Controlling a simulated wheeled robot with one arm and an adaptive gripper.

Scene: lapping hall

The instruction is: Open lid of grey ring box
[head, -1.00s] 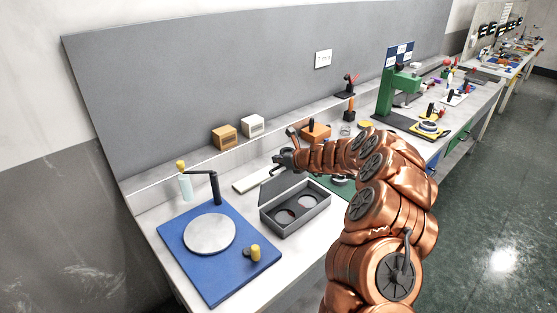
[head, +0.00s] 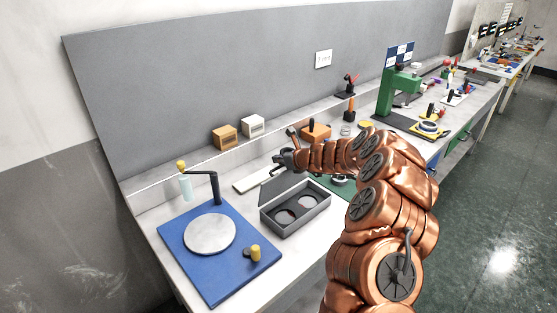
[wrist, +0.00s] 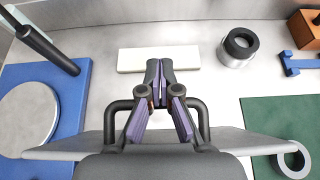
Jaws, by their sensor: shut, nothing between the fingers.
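The grey ring box (head: 318,212) sits on the bench in the head view, with two round shapes inside. Its lid (head: 283,186) stands raised along the back edge, so the inside shows. In the wrist view a grey panel, apparently the lid (wrist: 60,151), runs across below the fingers, partly covered by my gripper's body. My gripper (head: 278,160) is just behind the raised lid in the head view. In the wrist view its purple-padded fingers (wrist: 160,75) are together at the tips with nothing between them. Whether it touches the lid is hidden.
A blue board (head: 186,262) with a round grey plate (head: 209,234) lies left of the box. A white bar (wrist: 158,60) lies beyond my fingertips, with a dark-topped metal cylinder (wrist: 238,47) to its right. A green mat (wrist: 282,120) lies to the right.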

